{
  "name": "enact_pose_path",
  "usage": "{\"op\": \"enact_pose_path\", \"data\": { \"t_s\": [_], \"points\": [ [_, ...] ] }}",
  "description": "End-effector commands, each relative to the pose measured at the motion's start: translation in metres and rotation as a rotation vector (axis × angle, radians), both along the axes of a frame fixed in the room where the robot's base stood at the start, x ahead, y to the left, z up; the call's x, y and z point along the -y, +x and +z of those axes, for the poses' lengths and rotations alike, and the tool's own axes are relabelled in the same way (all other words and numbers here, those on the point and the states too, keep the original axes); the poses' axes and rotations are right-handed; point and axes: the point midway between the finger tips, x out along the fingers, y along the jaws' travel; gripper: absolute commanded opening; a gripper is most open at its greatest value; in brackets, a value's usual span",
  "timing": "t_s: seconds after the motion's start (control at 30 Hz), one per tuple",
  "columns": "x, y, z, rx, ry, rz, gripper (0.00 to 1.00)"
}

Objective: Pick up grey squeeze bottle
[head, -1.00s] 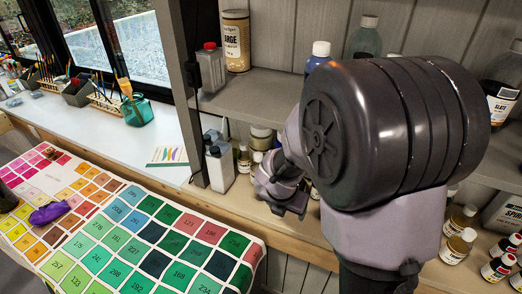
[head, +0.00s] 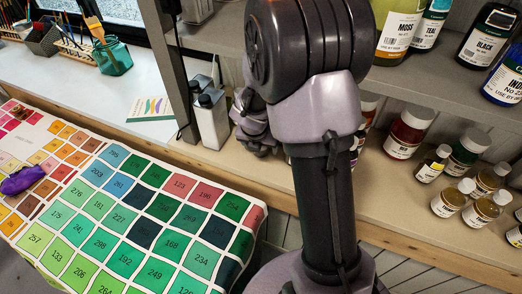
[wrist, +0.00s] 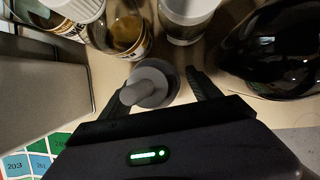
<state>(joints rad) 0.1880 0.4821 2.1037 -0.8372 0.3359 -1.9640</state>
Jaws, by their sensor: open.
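In the wrist view the grey squeeze bottle (wrist: 152,84) is seen from above, with a round shoulder and a grey nozzle leaning toward the camera. My gripper (wrist: 155,90) is open, with one dark finger on the bottle's left and the other on its right. The bottle is between the fingers; whether either finger touches it I cannot tell. In the head view my gripper is mostly hidden behind my arm, and the squeeze bottle cannot be made out there.
Glass jars with pale lids (wrist: 120,32) stand just beyond the bottle. A glossy dark object (wrist: 275,45) is close on the right. White-and-grey containers (head: 211,122) stand left of my arm on the lower shelf. Several paint bottles (head: 408,132) line the shelf to the right.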

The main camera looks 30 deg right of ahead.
Motion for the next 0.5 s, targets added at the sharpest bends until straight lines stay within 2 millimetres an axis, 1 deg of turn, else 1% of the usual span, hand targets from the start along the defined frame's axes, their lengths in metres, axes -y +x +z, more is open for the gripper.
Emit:
{"op": "enact_pose_path", "data": {
  "t_s": [0.07,0.1,0.27,0.3,0.37,0.4,0.43,0.5],
  "points": [
    [-0.0002,0.0001,0.0026,0.001,-0.001,0.000,0.72],
    [-0.0002,0.0000,0.0027,0.001,-0.001,0.000,0.68],
    [-0.0003,-0.0001,0.0028,0.000,0.000,0.000,0.37],
    [-0.0004,-0.0002,0.0028,0.000,0.000,0.000,0.29],
    [-0.0004,-0.0002,0.0027,0.000,0.000,0.000,0.17],
    [-0.0004,-0.0003,0.0027,0.000,0.000,0.000,0.09],
    [-0.0004,-0.0002,0.0027,0.000,0.000,0.000,0.05],
    [-0.0004,-0.0002,0.0027,0.000,0.000,0.000,0.05]
  ]
}}
